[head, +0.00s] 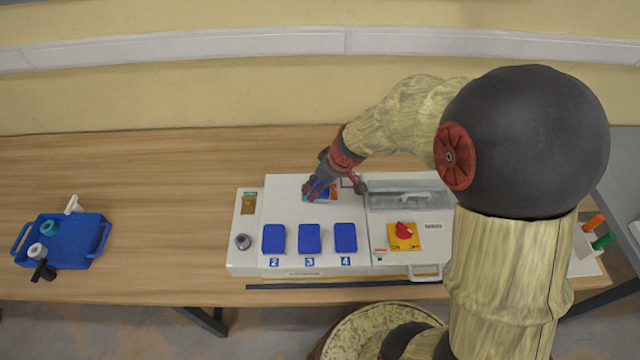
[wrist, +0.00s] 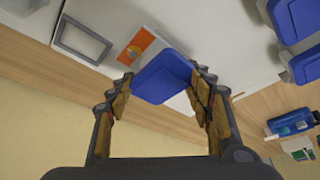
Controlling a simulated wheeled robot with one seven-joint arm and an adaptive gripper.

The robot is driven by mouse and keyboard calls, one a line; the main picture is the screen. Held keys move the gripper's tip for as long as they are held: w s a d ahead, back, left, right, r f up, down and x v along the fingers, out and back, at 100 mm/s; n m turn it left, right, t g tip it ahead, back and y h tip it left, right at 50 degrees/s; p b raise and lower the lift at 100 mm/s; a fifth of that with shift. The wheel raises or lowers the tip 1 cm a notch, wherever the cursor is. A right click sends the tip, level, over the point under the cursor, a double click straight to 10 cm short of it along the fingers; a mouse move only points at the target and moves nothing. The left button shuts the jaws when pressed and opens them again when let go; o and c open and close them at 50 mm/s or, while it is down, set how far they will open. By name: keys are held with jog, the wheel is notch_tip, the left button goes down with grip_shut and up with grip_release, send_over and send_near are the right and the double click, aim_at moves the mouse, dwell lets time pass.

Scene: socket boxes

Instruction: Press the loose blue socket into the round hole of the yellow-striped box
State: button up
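My gripper (head: 322,188) is low over the upper part of a long white box (head: 290,210). A yellow strip shows along the box's front foot. In the wrist view a blue socket (wrist: 162,75) sits between my fingertips (wrist: 162,88), which appear to touch it on both sides. Just beyond it, an orange and white plate (wrist: 145,42) with a small round feature (wrist: 135,52) shows on the white surface. The socket partly covers this plate, and I cannot tell whether the round feature is the hole. Whether the socket touches the box cannot be told.
Blue covers marked 2 (head: 274,238), 3 (head: 309,238) and 4 (head: 345,237) line the box. A red switch (head: 404,231) and a clear-lidded compartment (head: 410,195) lie right of them. A blue tray (head: 75,255) stands left; wooden table between is clear.

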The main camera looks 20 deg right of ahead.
jog(key=shift+o, duration=0.6)
jog(key=w+a+r+p+v, duration=0.1)
jog(key=p+v, duration=0.3)
jog(key=v, duration=1.4)
jog(key=shift+w+r, duration=0.25)
jog(key=shift+w, duration=0.25)
